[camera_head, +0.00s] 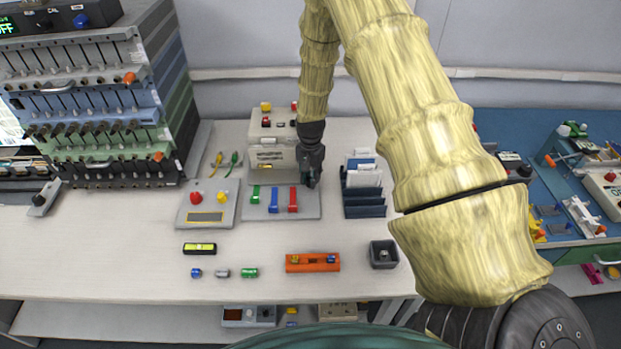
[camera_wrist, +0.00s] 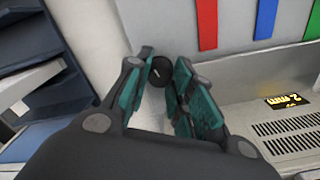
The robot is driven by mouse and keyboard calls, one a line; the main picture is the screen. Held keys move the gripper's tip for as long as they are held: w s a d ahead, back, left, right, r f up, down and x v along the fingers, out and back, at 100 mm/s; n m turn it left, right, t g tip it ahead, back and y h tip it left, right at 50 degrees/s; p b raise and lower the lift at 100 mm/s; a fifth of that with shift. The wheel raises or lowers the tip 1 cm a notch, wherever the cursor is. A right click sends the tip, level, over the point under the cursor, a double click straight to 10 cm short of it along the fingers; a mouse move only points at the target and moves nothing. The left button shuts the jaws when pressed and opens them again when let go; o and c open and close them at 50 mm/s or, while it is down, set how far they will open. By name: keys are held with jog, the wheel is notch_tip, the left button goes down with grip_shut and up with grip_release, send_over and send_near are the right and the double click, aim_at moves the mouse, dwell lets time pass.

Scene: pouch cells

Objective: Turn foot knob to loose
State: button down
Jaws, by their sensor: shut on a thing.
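The foot knob (camera_wrist: 160,72) is a small round black knob with a short pale mark on its face. In the wrist view it sits on the pale grey unit, beside the red strip. My gripper (camera_wrist: 163,88) has its teal-padded fingers on either side of the knob and is shut on it. In the head view my gripper (camera_head: 312,182) points down at the right end of the grey plate (camera_head: 258,212) with green, blue and red strips. The knob is hidden or too small to tell there. I cannot read which setting its mark points to.
A grey box (camera_head: 271,153) with a small display and vents stands just behind the plate. A dark blue rack (camera_head: 364,204) stands close to the right. The front table holds an orange holder (camera_head: 313,263).

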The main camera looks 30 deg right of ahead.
jog(key=n, duration=0.3)
jog(key=shift+n+b, duration=0.3)
jog(key=shift+b, duration=0.1)
jog(key=n, duration=0.3)
jog(key=shift+n, duration=0.3)
jog(key=n+b, duration=0.1)
jog(key=n, duration=0.2)
jog(key=shift+n, duration=0.4)
jog(key=n, duration=1.1)
jog(key=shift+n, duration=0.4)
jog(key=n, duration=0.3)
jog(key=shift+p, duration=0.3)
jog(key=shift+n+p, duration=0.3)
jog(key=shift+n, duration=1.8)
